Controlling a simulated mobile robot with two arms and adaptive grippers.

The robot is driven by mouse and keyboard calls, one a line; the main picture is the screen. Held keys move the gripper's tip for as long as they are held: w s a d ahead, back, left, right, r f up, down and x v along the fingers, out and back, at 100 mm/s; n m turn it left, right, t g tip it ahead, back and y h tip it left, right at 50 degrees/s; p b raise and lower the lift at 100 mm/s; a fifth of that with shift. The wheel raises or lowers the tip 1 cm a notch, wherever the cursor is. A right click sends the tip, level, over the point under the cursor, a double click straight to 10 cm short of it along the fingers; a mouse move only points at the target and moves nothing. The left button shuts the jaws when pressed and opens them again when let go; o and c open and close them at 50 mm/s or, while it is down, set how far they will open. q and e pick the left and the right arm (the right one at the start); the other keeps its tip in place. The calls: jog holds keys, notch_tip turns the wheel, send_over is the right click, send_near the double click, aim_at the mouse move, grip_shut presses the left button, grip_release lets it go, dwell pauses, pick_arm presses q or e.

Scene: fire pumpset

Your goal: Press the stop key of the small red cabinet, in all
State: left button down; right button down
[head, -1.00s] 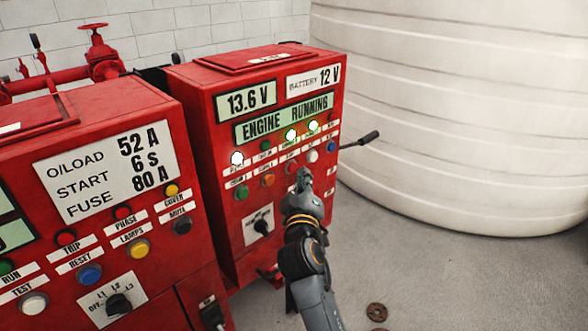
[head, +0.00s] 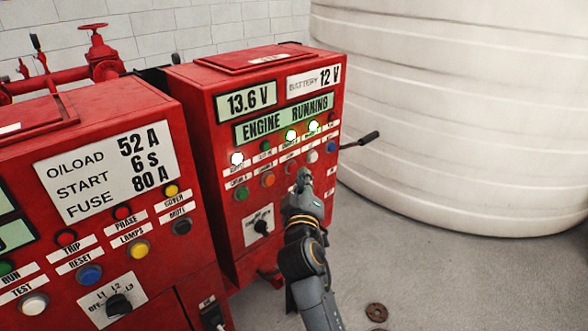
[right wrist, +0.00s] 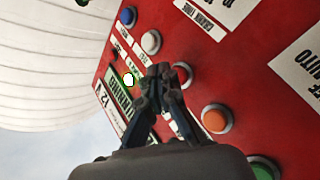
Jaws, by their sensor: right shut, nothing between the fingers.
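The small red cabinet (head: 207,95) stands right of a larger one. Its displays read 13.6 V, 12 V and ENGINE RUNNING. Its row of keys runs from a green key (head: 241,193) and an orange key (head: 267,180) past a red key (head: 291,168) to a white and a blue key. Key labels are too small to read surely. My right gripper (head: 304,176) is shut and empty in front of the keys, close to the red one. In the right wrist view its fingertips (right wrist: 160,71) are beside the red key (right wrist: 184,74); I cannot tell whether they touch. My left gripper is not in view.
A larger red cabinet (head: 100,120) with more keys fills the left. A black-handled lever (head: 360,140) sticks out at the small cabinet's right side. A big white tank (head: 450,110) stands behind right. A selector knob (head: 261,226) lies below the keys. Grey floor is open right.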

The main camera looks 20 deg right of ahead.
jog(key=shift+w, duration=0.1)
jog(key=shift+w+a, duration=0.15)
jog(key=shift+w, duration=0.2)
jog(key=shift+w+a+b, duration=0.15)
jog(key=shift+w+b, duration=0.15)
jog(key=shift+w, duration=0.05)
dwell(0.6)
jog(key=shift+s, duration=0.1)
jog(key=shift+s+d+p, duration=0.3)
jog(key=shift+s, duration=0.4)
jog(key=s, duration=0.1)
jog(key=s+d+p, duration=0.1)
jog(key=s, duration=0.2)
jog(key=shift+s+d+p, duration=0.3)
jog(key=shift+s+d, duration=0.05)
